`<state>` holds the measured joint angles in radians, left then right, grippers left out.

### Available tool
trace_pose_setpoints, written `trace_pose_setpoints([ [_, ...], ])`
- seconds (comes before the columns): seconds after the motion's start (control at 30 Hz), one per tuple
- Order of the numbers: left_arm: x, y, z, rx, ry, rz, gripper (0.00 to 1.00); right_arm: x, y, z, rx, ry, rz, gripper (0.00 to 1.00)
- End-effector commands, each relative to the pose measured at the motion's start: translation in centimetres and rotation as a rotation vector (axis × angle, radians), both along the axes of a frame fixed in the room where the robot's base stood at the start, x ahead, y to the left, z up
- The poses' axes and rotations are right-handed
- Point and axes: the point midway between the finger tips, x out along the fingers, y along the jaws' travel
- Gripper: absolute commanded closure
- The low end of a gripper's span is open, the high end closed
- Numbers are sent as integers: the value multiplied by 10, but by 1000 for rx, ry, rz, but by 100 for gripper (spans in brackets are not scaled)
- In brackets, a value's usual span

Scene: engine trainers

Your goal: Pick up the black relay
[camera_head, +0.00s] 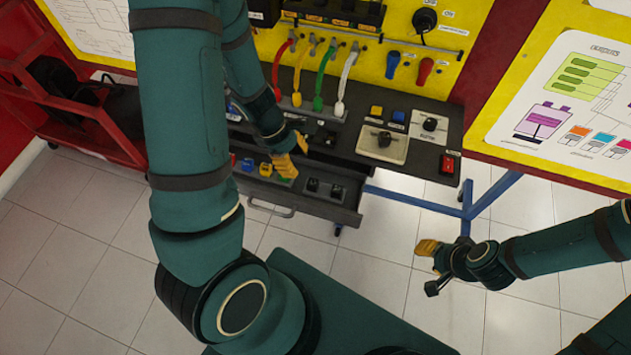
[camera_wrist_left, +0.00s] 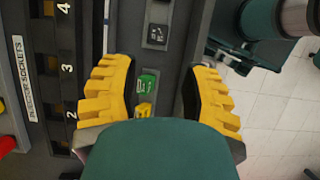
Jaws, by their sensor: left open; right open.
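Two small black relays (camera_head: 312,185) (camera_head: 336,191) sit at the right end of the open drawer (camera_head: 345,214) in the head view. One black relay (camera_wrist_left: 157,36) shows in the left wrist view, beyond my fingertips. My left gripper (camera_head: 293,155) is open over the drawer, to the left of the black relays. In the left wrist view its yellow fingers (camera_wrist_left: 160,75) are spread either side of a green relay (camera_wrist_left: 147,82) and a yellow relay (camera_wrist_left: 143,109), with nothing visibly held. My right gripper (camera_head: 428,248) hangs over the floor, away from the drawer.
A yellow relay (camera_head: 266,168) and a blue relay (camera_head: 248,164) lie further left in the drawer. Above it is the trainer's dark deck with a red switch (camera_head: 448,164) and coloured cables (camera_head: 320,86). Numbered sockets (camera_wrist_left: 66,68) line the left of the wrist view. Tiled floor lies right.

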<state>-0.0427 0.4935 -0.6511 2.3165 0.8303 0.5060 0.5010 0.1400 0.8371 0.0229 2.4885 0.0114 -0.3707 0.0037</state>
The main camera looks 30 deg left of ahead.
Motion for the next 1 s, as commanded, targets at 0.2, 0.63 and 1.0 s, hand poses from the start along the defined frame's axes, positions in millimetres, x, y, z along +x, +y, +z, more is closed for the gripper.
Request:
trace_pose_setpoints([
  [0.2, 3, -15, -41, 0, 2, -1, 54, 1, 1, -24, -4, 1, -1, 59],
  [0.63, 10, -31, -78, -1, 2, -2, 54, -1, 2, -42, -6, 6, 4, 59],
  [1.0, 14, -41, -100, 1, -1, -1, 54, -6, 3, -52, -3, 15, 11, 59],
])
